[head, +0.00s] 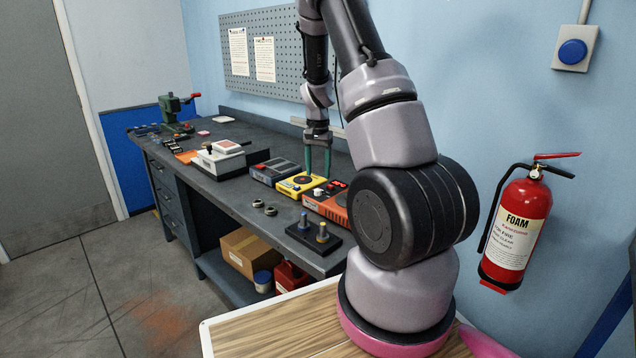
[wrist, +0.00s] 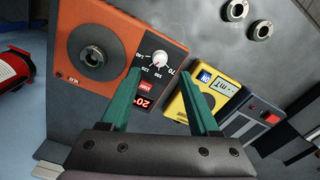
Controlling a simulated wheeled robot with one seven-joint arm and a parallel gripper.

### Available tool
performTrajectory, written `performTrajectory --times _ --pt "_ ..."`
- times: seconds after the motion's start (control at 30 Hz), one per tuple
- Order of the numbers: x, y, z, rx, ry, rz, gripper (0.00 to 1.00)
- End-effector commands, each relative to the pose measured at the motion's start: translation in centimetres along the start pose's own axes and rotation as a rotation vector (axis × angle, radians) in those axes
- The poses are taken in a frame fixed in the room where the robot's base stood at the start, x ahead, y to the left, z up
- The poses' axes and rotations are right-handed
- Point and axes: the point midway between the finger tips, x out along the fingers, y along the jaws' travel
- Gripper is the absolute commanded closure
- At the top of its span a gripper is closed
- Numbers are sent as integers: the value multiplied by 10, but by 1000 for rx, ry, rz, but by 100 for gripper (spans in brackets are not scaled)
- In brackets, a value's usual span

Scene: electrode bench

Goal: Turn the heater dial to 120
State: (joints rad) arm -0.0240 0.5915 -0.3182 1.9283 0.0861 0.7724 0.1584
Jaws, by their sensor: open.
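The heater is an orange box (wrist: 100,22) with a dark round plate (wrist: 95,53) on top; it also shows in the head view (head: 338,213). Its white dial (wrist: 160,58) has printed numbers around it, and its pointer setting is too small to read. A red display (wrist: 143,100) beside the dial shows a number beginning with 20. My gripper (wrist: 160,75) is open, with green fingers apart and nothing between them. In the head view my gripper (head: 318,168) points down above the devices. In the wrist view the dial lies between and just beyond the fingertips.
A yellow meter (wrist: 203,86) stands close beside the heater, with a grey device (wrist: 258,117) beyond it. Metal rings (head: 264,207) and a black block with two posts (head: 314,238) lie near the bench's front. A pegboard (head: 275,55) hangs behind.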

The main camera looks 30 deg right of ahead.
Motion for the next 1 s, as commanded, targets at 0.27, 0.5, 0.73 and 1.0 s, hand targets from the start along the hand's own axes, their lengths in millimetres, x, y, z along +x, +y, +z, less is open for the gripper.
performTrajectory --times 0.27,0.5,0.73,1.0 --pt "-42 0 0 0 1 -1 38" --pt "-48 0 0 0 -1 0 38" --pt "-48 0 0 0 0 0 38" --pt "-68 -2 9 -13 10 -34 38"
